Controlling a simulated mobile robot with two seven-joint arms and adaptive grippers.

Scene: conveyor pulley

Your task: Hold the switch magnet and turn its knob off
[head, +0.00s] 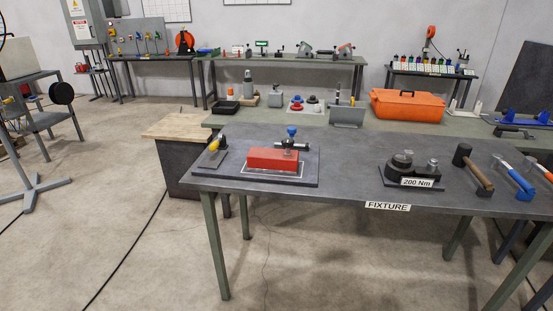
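A red block (272,160) lies on a dark plate (226,178) at the left of the near table, inside a pale outline. A blue knob (291,131) stands upright just behind it on a grey metal piece with a horizontal bar (292,146). I cannot tell whether the block and the knob piece are joined, or which of them is the switch magnet. The knob's on or off setting is too small to read. Neither of my grippers is in the head view.
A yellow-handled tool (215,144) lies left of the block. To the right are a black device labelled 200 Nm (403,161), a hammer (472,165) and blue-handled tools. An orange case (407,105) sits on the bench behind. Floor left of the table is mostly clear.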

